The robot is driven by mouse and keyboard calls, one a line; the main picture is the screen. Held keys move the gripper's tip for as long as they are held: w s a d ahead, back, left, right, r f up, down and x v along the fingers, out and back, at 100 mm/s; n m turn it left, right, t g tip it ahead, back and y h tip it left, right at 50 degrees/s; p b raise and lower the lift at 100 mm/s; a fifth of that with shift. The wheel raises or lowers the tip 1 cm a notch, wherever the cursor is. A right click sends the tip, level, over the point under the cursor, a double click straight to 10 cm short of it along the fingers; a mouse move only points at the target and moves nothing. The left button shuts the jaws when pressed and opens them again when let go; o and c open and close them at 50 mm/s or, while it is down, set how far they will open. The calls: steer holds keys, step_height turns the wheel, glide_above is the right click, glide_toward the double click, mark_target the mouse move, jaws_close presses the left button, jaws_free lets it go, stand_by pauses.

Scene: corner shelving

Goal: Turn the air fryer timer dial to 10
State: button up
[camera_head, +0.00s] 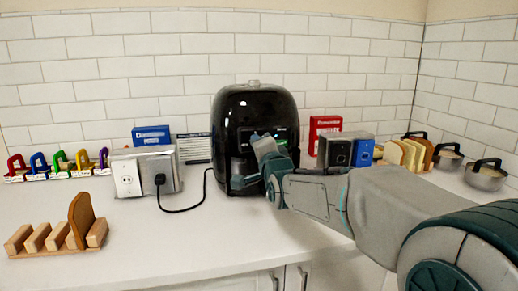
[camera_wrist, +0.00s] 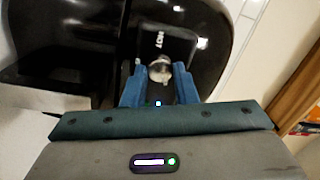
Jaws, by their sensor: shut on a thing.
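A black air fryer (camera_head: 252,110) stands upright on the counter against the tiled wall. A small green light shows on its front in the head view. Its glossy black front also fills the upper part of the wrist view (camera_wrist: 100,40). A rounded, light-topped timer dial (camera_wrist: 160,66) sits on the front panel there. My gripper (camera_wrist: 161,82) has its blue fingers shut on the dial, one on each side. In the head view my gripper (camera_head: 262,146) is against the fryer's front and hides the dial. The dial's setting cannot be read.
An outlet box (camera_head: 128,177) with a black cord (camera_head: 180,210) stands left of the fryer. A wooden rack (camera_head: 58,240) is front left. The counter's front middle is clear.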

steer(key=o, duration=1)
steer(key=v, duration=1.3)
steer(key=shift+s, duration=0.4)
steer(key=shift+d, duration=0.15)
